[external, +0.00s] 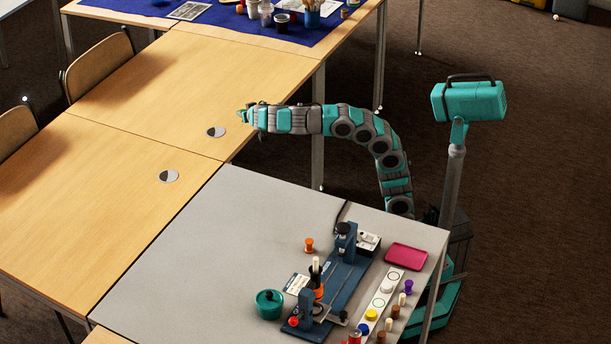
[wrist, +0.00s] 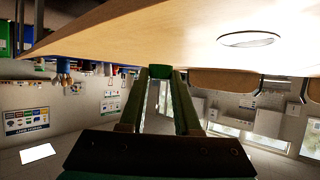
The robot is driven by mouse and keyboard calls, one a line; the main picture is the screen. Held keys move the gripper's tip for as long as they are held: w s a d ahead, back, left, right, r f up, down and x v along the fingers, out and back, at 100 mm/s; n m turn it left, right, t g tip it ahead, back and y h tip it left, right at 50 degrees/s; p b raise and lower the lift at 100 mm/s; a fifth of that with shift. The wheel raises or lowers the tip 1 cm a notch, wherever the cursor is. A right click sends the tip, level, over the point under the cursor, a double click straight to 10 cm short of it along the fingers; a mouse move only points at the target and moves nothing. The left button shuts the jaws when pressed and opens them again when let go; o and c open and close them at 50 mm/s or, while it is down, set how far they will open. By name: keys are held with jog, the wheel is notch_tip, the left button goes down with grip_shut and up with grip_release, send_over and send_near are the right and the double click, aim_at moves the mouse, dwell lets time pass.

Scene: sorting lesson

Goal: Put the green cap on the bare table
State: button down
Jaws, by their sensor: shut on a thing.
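My gripper (external: 242,114) is at the end of my outstretched arm, near the right edge of the light wood tables (external: 130,125). In the wrist view its two long fingers (wrist: 163,78) reach forward and are shut on a small green cap (wrist: 162,71) at their tips. In the external view the cap is too small to tell apart from my teal gripper. The wood tabletop also shows in the wrist view (wrist: 170,30), upside down, close to the cap. I see no contact between cap and tabletop, but the exact gap is unclear.
Two round black-and-white discs (external: 216,132) (external: 169,176) lie on the wood tables. The grey table (external: 190,250) in front carries a blue device (external: 345,275), a green pot (external: 269,304) and a pink tray (external: 406,257). Much wood surface is clear.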

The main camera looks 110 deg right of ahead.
aim_at(234, 125)
jog(key=shift+w+d+f, duration=0.1)
jog(key=shift+w+d, duration=0.6)
jog(key=shift+w, duration=0.25)
jog(key=shift+w+d+f, duration=0.1)
jog(key=shift+w+d, duration=0.6)
jog(key=shift+w, duration=0.2)
jog(key=shift+f, duration=1.75)
jog(key=shift+f, duration=0.25)
jog(key=c, duration=0.8)
grip_release()
jog(key=shift+r, duration=0.1)
jog(key=shift+o, duration=0.2)
jog(key=shift+r, duration=0.1)
jog(key=shift+r, duration=0.25)
jog(key=v, duration=1.2)
jog(key=shift+f, duration=0.2)
